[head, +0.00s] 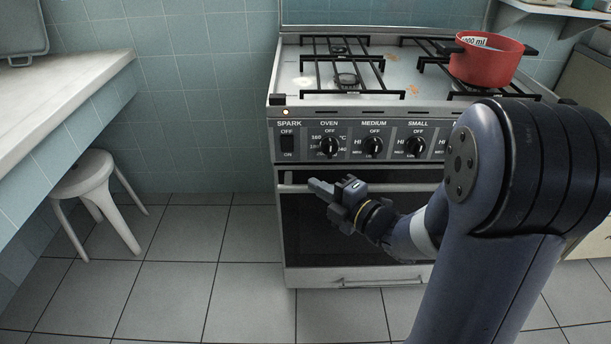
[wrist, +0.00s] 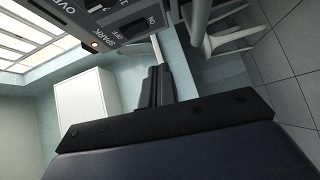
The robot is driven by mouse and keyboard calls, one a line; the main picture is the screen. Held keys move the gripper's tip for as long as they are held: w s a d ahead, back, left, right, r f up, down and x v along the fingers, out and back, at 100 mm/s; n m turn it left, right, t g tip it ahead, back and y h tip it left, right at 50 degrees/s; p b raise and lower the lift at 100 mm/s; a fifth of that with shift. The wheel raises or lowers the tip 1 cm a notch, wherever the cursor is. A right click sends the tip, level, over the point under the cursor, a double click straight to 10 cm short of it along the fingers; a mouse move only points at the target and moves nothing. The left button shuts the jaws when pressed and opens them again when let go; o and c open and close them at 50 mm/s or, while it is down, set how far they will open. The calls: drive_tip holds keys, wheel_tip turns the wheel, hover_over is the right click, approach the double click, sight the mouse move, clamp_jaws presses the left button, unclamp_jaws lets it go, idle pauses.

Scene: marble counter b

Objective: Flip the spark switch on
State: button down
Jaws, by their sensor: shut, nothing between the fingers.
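The spark switch (head: 287,146) is a small black rocker at the left end of the stove's control panel, under the SPARK label, between the words OFF and ON. I cannot tell which way it is tipped. The switch area also shows at the top of the wrist view (wrist: 139,31). My gripper (head: 319,187) is shut and empty. It is in front of the oven door, below and a little right of the switch, its fingers pointing left. In the wrist view its closed fingers (wrist: 158,78) are apart from the panel.
The oven handle (head: 400,187) runs behind my gripper. Knobs (head: 330,146) sit right of the switch. A red pot (head: 485,64) stands on the stove's right side. A white stool (head: 85,184) stands left under a counter (head: 60,75). The floor between is clear.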

drive_tip(key=shift+v, duration=1.25)
drive_tip(key=shift+a+f, duration=0.1)
drive_tip(key=shift+f, duration=0.05)
